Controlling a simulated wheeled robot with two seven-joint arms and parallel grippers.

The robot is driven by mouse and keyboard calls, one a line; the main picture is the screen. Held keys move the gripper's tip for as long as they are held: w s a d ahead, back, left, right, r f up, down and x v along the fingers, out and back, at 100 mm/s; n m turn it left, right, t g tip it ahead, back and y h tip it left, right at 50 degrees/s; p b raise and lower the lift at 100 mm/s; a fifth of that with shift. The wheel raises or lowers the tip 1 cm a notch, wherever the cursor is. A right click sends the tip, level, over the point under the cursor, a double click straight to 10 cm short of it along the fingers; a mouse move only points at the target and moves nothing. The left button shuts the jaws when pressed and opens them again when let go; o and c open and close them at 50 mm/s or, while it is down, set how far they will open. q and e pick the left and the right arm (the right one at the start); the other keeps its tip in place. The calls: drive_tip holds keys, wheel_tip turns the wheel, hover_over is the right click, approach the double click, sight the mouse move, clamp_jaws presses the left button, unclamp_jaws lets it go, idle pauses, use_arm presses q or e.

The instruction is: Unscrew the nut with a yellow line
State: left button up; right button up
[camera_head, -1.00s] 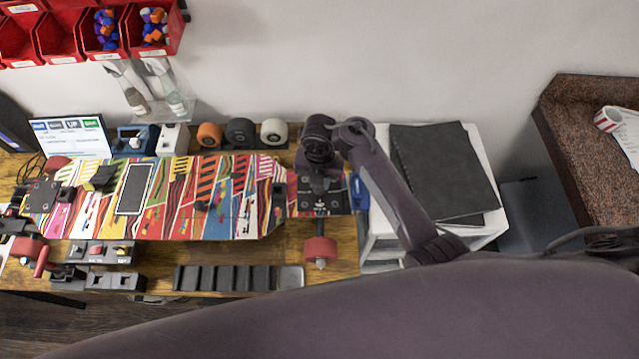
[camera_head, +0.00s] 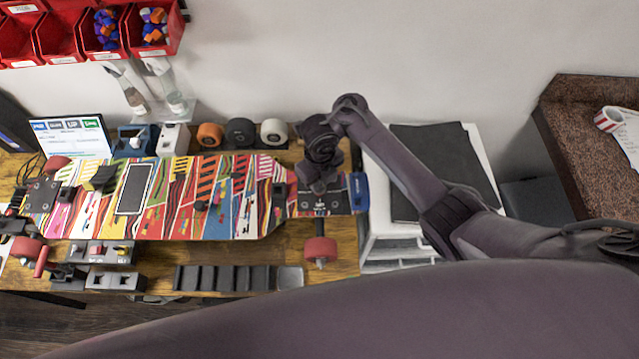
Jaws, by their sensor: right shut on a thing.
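A multicoloured skateboard deck (camera_head: 215,205) lies upside down across the workbench. A dark truck (camera_head: 320,225) is at its right end, with a red wheel (camera_head: 320,250) on the near side. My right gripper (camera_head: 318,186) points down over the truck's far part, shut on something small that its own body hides. I cannot make out the nut with a yellow line. At the deck's left end is another dark truck (camera_head: 42,195) with red wheels (camera_head: 28,247). I cannot make out my left gripper.
Orange, black and white wheels (camera_head: 209,135) stand behind the deck. A black slotted tray (camera_head: 225,278) and grey holders (camera_head: 100,253) lie in front. A blue clamp-like part (camera_head: 359,192) is at the deck's right end. A white drawer unit (camera_head: 395,252) stands to the right.

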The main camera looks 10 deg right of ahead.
drive_tip(key=shift+n, duration=0.9)
drive_tip(key=o, duration=0.9)
drive_tip(key=shift+c, duration=1.1)
drive_tip(key=m, duration=0.4)
drive_tip(key=shift+m, duration=0.9)
drive_tip(key=m, duration=0.2)
drive_tip(key=shift+m, duration=0.4)
drive_tip(key=m, duration=0.3)
